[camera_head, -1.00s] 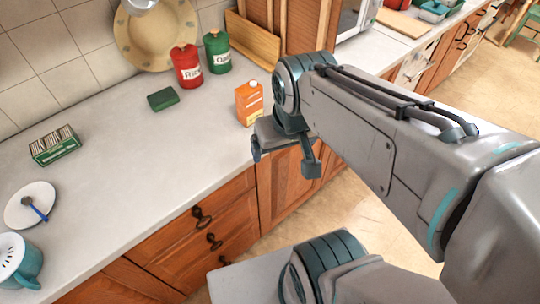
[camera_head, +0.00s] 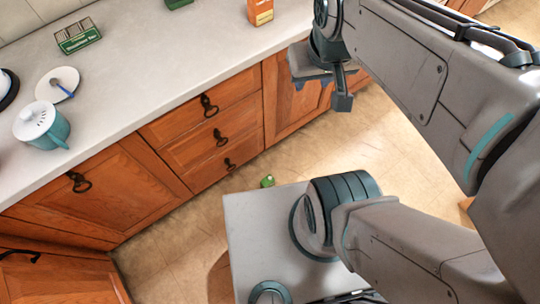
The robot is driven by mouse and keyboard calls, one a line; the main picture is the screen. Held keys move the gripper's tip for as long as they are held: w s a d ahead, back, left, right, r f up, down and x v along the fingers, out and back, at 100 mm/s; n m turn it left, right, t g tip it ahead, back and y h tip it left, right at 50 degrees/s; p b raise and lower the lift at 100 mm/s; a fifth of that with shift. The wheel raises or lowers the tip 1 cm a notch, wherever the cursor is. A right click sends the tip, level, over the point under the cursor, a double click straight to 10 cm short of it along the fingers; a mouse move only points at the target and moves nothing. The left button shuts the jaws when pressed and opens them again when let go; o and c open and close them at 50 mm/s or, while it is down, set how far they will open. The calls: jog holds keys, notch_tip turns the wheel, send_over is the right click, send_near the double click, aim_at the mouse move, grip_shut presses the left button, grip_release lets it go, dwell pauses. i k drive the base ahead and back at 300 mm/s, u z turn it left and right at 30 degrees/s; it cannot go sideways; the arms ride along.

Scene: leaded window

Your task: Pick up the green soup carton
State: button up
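A small green object (camera_head: 267,181) is on the floor in front of the wooden cabinets, just past the far edge of my own base. It may be the green soup carton, but it is too small to tell, and its lower part may be hidden by my base. My gripper (camera_head: 320,92) hangs above the floor in front of the counter, up and right of the green object in the picture. Its fingers are apart with nothing seen between them.
Tiled floor (camera_head: 170,250) lies between the cabinets and my base.

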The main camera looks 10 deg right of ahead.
aim_at(268, 181)
jog(key=z, duration=1.2)
jog(key=k, duration=0.7)
jog(key=u, duration=0.9)
jog(key=k, duration=0.3)
jog(key=u, duration=0.5)
jog(key=i, duration=0.7)
